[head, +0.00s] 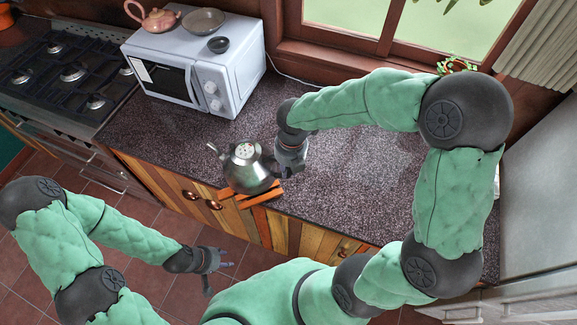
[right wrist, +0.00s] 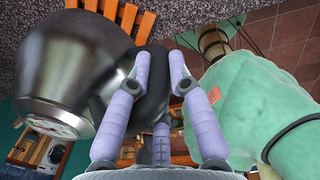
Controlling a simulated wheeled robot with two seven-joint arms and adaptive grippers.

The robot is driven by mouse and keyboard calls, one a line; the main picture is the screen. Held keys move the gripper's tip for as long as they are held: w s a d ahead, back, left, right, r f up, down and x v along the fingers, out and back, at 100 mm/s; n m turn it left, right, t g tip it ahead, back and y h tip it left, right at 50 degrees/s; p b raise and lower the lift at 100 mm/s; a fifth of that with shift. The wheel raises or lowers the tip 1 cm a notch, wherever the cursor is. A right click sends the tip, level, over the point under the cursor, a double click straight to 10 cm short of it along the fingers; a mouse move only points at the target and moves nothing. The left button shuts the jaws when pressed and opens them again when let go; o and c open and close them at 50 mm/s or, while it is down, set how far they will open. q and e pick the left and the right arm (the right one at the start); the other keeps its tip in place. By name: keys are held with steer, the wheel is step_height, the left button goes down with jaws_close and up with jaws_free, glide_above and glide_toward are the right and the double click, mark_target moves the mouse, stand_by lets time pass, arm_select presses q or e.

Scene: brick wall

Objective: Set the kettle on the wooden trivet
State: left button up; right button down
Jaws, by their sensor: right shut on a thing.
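The kettle (head: 248,172) is round, silvery metal with a dark handle, and looks roughly upright at the counter's front edge. It also shows in the right wrist view (right wrist: 70,60). The wooden trivet (head: 262,196) has orange slats and shows below and in front of the kettle, partly hidden by it; its slats also show in the right wrist view (right wrist: 129,15). I cannot tell whether the kettle touches it. My right gripper (head: 284,172) is shut on the kettle's dark handle (right wrist: 155,90). My left gripper (head: 218,270) is open and empty, away from the counter over the floor.
A white microwave (head: 205,80) stands behind the kettle, with a teapot (head: 153,17) and bowls (head: 203,21) on top. A gas stove (head: 70,75) is at the left. The speckled counter (head: 370,180) is clear to the right, up to a fridge (head: 545,190).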

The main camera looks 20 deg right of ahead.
steer(key=shift+f+b, duration=3.1)
steer(key=shift+f, duration=0.35)
steer(key=c, duration=1.1)
jaws_free()
steer(key=shift+o, duration=0.2)
steer(key=r, duration=1.2)
steer(key=shift+s+d, duration=0.25)
